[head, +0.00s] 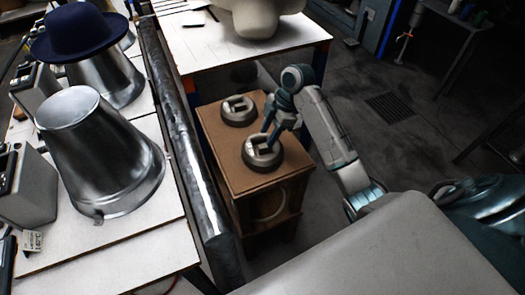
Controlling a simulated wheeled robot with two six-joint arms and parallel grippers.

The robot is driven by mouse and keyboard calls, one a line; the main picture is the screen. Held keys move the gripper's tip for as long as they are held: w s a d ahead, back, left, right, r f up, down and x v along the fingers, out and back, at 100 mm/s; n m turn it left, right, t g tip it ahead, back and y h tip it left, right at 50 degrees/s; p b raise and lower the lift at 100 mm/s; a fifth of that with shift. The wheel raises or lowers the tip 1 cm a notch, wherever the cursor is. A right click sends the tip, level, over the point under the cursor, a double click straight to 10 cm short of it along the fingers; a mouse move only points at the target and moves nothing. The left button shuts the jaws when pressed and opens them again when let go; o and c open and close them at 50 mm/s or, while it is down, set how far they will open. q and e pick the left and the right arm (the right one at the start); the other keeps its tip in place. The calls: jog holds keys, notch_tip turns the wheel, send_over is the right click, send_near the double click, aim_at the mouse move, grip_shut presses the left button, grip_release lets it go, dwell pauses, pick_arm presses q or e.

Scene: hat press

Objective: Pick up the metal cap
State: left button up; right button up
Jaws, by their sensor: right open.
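Two round metal caps, each with a dark rim and a raised grip on top, sit on a brown wooden stand (261,180). My right gripper (268,138) is open and points down at the nearer cap's raised grip. Its fingertips are very close to the grip; I cannot tell whether they touch it. The gripper partly hides that cap's back edge. My left gripper is out of view.
A thick metal rail (183,150) runs left of the stand. Beyond it, a white table (150,240) carries large metal cones (95,155) and a dark blue hat (80,33). Another white table (200,50) stands behind the stand. Dark floor is open at right.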

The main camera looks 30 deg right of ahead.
aim_at(263, 146)
jog(key=shift+p+x, duration=0.45)
jog(key=shift+x, duration=2)
jog(key=shift+s+d, duration=0.15)
jog(key=shift+s, duration=0.05)
grip_shut()
jog(key=shift+w, duration=0.1)
